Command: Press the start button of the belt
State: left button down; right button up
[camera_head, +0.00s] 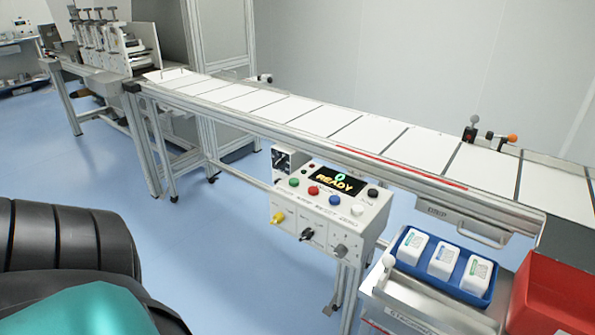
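A white control box (325,218) stands on a post in front of the conveyor belt (310,116). Its display (337,181) reads "0" and "READY". The green button (294,182) sits at the left of the row on its top panel. Right of it are a red button (313,190), a blue button (335,200) and a white button (357,209). The labels below are too small to read surely. Nothing touches the buttons. A black and teal part of my arm shows at the lower left. Neither gripper is in view.
White sheets lie along the belt, which runs from the machine at the upper left to the right. A blue tray (412,265) with white packs and a red bin (552,295) stand right of the box. Blue floor (215,255) is open left of it.

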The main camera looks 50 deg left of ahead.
aim_at(294, 181)
jog(key=i+j, duration=0.1)
jog(key=j, duration=0.75)
jog(key=i+j+z, duration=0.1)
jog(key=j, duration=0.75)
